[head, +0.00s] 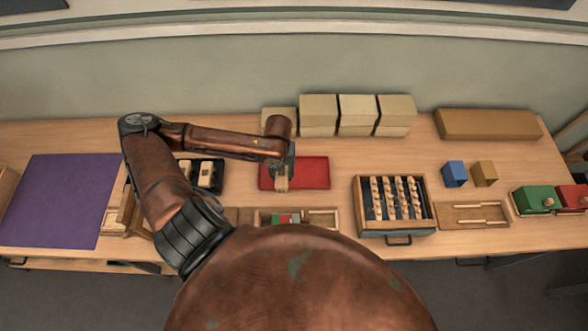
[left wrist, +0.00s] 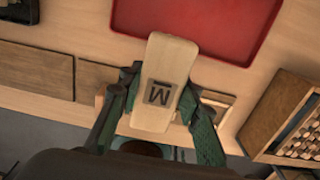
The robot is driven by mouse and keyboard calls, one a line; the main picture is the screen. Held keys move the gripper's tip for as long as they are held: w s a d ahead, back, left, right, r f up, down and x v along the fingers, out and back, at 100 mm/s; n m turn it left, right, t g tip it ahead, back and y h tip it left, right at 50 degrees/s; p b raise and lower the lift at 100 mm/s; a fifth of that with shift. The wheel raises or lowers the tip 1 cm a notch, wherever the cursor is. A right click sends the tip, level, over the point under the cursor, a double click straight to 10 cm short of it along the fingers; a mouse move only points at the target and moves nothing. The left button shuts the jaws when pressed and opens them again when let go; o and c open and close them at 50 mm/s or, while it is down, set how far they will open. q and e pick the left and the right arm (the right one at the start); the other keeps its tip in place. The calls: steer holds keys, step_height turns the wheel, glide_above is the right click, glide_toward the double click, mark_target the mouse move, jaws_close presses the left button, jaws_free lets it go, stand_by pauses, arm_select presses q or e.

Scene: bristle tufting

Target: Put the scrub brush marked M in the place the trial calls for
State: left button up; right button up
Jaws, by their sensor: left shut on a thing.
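The scrub brush marked M (left wrist: 158,58) has a pale wooden block with a dark boxed M on its top face. My left gripper (left wrist: 160,92) is shut on it, with one finger on each side. In the head view the brush (head: 282,184) hangs below my left gripper (head: 284,174), at the left part of the red tray (head: 313,174). In the left wrist view the red tray (left wrist: 225,30) lies beyond the brush. The brush's underside is hidden, and I cannot tell its height above the tray or table. My right gripper is not in view.
A black holder (head: 219,177) with pale blocks stands left of the red tray. A purple mat (head: 62,200) lies far left. A wooden crate (head: 429,215) with rows of pieces stands right. Tan boxes (head: 357,115) line the back. Blue (head: 454,174) and brown blocks (head: 485,174) stand farther right.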

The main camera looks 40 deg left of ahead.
arm_select(q)
steer(key=w+f, duration=0.2)
steer(key=w, duration=0.1)
steer(key=w+a+f, duration=0.1)
steer(key=w+f, duration=0.2)
steer(key=w+a+f, duration=0.1)
steer(key=w+f, duration=0.2)
steer(key=shift+w+a, duration=0.1)
steer(key=shift+w, duration=0.2)
steer(key=shift+w+f, duration=0.1)
steer(key=shift+f, duration=1.5)
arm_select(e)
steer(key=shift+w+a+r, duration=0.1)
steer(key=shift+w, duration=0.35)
arm_select(q)
steer(key=shift+f, duration=0.15)
steer(key=o, duration=1.2)
step_height(320, 180, up, 12)
steer(key=shift+r, duration=0.15)
